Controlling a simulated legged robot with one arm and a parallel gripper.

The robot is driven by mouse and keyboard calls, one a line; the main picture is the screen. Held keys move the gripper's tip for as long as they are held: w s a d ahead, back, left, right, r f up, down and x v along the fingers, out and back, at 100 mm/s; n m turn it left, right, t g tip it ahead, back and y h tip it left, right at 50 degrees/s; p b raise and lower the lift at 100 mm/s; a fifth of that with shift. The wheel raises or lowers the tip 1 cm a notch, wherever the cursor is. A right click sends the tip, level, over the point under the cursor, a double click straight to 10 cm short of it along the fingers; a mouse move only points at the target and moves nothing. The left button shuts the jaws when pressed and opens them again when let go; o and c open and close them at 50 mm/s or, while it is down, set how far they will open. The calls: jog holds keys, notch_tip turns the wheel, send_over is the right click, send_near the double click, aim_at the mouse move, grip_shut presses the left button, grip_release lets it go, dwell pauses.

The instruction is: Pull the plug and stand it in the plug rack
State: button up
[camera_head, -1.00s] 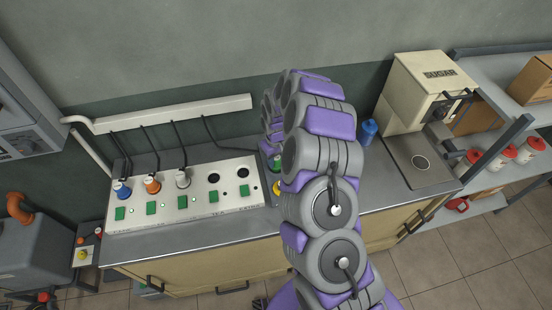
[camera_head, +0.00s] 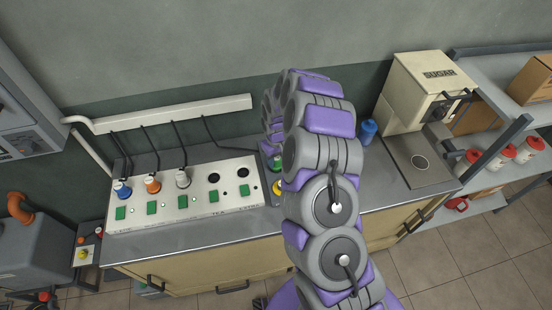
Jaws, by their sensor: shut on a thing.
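The white socket panel (camera_head: 190,215) lies on the counter at left. Blue (camera_head: 122,190), orange (camera_head: 152,185) and white (camera_head: 183,178) plugs stand in its sockets, each with a black cable. The two round sockets to their right are empty. A fourth cable (camera_head: 228,140) runs right toward a green plug (camera_head: 277,164) at my gripper (camera_head: 274,153). My gripper is shut on this plug, beside the panel's right end; my arm hides most of the fingers. A yellow piece (camera_head: 278,187) shows just below the green plug; my arm partly covers it. I cannot make out the plug rack.
A white cable duct (camera_head: 175,113) runs along the wall. A blue cup-like thing (camera_head: 368,131) and the cream sugar machine (camera_head: 432,85) stand on the counter to the right of my arm. Shelves with red-lidded jars (camera_head: 500,158) are at far right. The counter's front strip is clear.

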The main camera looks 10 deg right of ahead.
jog(key=shift+f, duration=0.55)
dwell(0.4)
jog(key=o, duration=0.8)
jog(key=shift+r+p, duration=1.4)
jog(key=shift+r, duration=4.1)
